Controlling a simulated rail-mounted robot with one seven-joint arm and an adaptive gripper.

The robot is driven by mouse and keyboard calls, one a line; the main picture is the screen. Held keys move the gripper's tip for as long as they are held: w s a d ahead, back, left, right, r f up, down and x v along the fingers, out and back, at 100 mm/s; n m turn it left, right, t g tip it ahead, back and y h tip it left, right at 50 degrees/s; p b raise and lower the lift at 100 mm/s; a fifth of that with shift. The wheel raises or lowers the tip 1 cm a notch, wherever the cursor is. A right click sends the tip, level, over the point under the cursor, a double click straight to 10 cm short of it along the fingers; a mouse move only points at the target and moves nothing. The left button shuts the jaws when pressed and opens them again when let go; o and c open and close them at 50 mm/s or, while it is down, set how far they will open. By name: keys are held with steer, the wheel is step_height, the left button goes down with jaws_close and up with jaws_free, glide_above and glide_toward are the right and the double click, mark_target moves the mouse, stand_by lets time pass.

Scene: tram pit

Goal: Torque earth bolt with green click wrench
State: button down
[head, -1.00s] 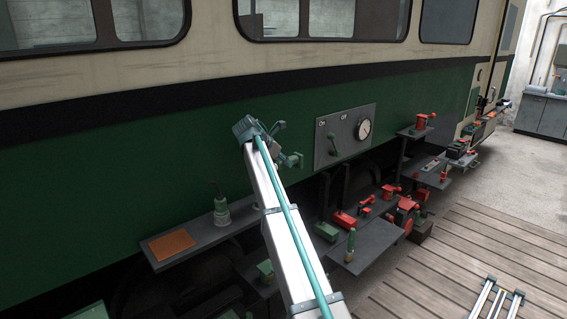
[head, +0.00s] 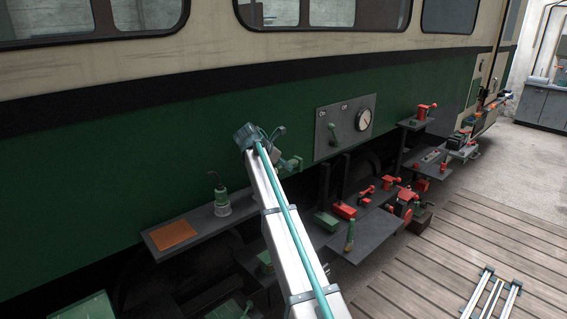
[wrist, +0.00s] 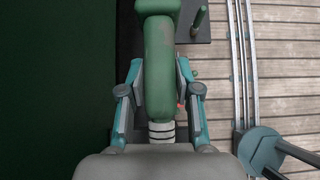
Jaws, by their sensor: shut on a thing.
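In the wrist view my gripper (wrist: 160,80) is shut on a green tool handle (wrist: 158,45) with white bands near its lower end. I take this to be the green click wrench. Its far end runs out of the top of the picture. In the head view a small green part (head: 291,165) shows at the end of my arm, beside the tram's dark green side; my fingers are mostly hidden there. I cannot pick out the earth bolt in either view.
A grey panel (head: 331,146) with a lever and dial is on the tram side. A shelf (head: 186,246) carries an orange-brown pad (head: 173,236) and a green-and-white fitting (head: 221,203). Lower shelves (head: 375,226) hold several red and green tools. The plank floor (head: 470,240) is mostly open, with metal rails (head: 488,296).

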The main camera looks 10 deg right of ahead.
steer(key=shift+f, duration=1.45)
steer(key=c, duration=1.3)
jaws_free()
jaws_close()
steer(key=shift+r+p, duration=0.1)
steer(key=shift+p, duration=0.5)
steer(key=s+d+m+g+h+p, duration=0.1)
steer(key=s+m+g+p, duration=0.2)
steer(key=s+m+g, duration=0.3)
steer(key=shift+s+d+m, duration=0.15)
steer(key=shift+s+m, duration=0.95)
